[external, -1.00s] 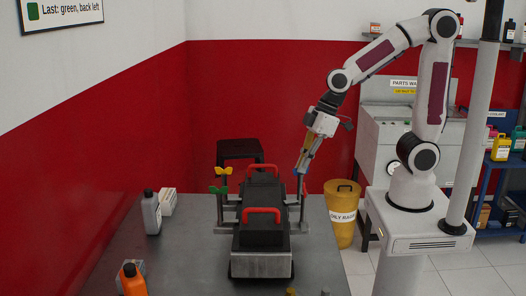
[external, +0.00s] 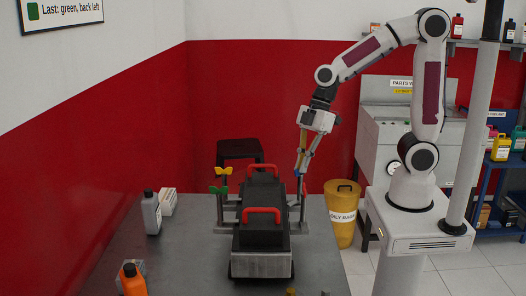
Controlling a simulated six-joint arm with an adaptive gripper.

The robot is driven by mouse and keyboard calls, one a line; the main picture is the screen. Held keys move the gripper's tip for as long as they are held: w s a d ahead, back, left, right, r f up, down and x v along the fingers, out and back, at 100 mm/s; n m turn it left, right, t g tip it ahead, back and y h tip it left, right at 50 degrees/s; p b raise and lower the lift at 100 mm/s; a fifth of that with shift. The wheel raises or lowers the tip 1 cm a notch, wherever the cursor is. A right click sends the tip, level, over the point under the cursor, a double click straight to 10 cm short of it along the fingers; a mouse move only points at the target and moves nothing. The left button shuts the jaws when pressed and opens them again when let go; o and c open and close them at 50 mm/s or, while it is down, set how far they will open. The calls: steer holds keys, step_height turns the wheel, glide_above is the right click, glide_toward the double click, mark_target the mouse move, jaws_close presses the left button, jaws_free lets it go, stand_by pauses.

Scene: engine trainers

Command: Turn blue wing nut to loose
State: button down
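A black engine trainer (external: 262,232) with red handles stands on the grey table, with posts at its left and right sides. The blue wing nut (external: 296,173) shows as a small patch of blue at the top of the back right post, mostly hidden by my fingers. My gripper (external: 300,170) points down at that post with its fingertips at the blue nut. The view is too small to tell whether the fingers are closed on it. A red wing nut (external: 304,188) sits on the front right post. A yellow nut (external: 226,171) and a green nut (external: 218,190) top the left posts.
A grey bottle (external: 151,214) and a white box (external: 168,202) stand left of the trainer. An orange bottle (external: 132,280) is at the front left. A yellow rag bin (external: 343,212) stands beyond the table's right edge. A wall sign (external: 62,11) reads "Last: green, back left".

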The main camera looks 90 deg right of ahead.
steer(key=shift+w+d+n+g+y, duration=0.1)
steer(key=shift+n+g+y, duration=0.3)
steer(key=shift+n, duration=1.05)
steer(key=shift+n+g+y, duration=0.1)
steer(key=shift+n+g, duration=0.6)
steer(key=shift+n, duration=0.75)
steer(key=c, duration=2.3)
jaws_free()
steer(key=shift+m, duration=0.4)
steer(key=shift+m+t+h, duration=0.3)
steer(key=shift+m+t, duration=0.3)
steer(key=shift+m, duration=0.7)
steer(key=shift+m+t+h, duration=0.3)
steer(key=shift+m+t, duration=0.2)
steer(key=shift+m, duration=0.9)
steer(key=shift+m, duration=0.4)
